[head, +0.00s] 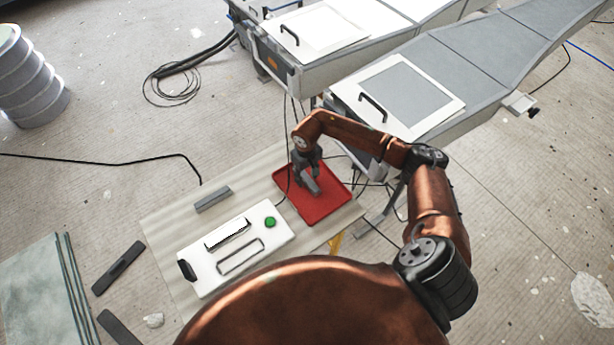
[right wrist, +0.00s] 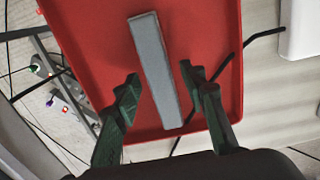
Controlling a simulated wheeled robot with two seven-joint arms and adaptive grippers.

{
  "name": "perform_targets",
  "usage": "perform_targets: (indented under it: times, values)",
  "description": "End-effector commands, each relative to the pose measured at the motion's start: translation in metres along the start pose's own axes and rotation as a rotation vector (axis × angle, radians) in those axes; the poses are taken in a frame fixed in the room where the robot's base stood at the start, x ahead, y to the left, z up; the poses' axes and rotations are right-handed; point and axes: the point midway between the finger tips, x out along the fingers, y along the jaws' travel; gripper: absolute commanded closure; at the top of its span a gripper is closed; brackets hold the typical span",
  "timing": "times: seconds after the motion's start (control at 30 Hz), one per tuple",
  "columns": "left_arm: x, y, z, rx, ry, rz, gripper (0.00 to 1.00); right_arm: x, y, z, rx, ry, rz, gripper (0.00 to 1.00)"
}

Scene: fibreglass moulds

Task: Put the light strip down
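The light strip (right wrist: 157,72), a plain grey bar, lies over the red tray (right wrist: 95,30) in the right wrist view, inside the rim. It appears to rest on the tray floor. My right gripper (right wrist: 158,82) is open, its two green fingers on either side of the strip with a gap at each side, the right one narrower. In the head view the right gripper (head: 309,184) is down over the red tray (head: 328,208) and partly hides the strip. My left gripper is not in view.
A white panel (head: 200,272) with a green button (head: 270,222) and a black-edged slot lies left of the tray on a beige mat (head: 165,226). A grey bar (head: 213,198) lies behind it. Grey moulds stand at the back right. Cables cross the floor.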

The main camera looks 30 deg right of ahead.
Motion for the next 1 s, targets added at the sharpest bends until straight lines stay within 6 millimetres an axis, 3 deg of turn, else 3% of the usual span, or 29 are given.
perform_targets:
  times: [0.37,0.8,1.0]
  values:
    - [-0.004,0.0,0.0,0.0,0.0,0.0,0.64,-0.009,0.0,-0.001,-0.001,0.004,0.001,0.61]
    - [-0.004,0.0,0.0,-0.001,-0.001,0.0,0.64,-0.096,0.001,-0.001,-0.001,0.003,0.003,0.61]
    - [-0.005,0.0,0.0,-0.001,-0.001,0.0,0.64,-0.118,0.0,-0.001,0.0,0.001,0.001,0.61]
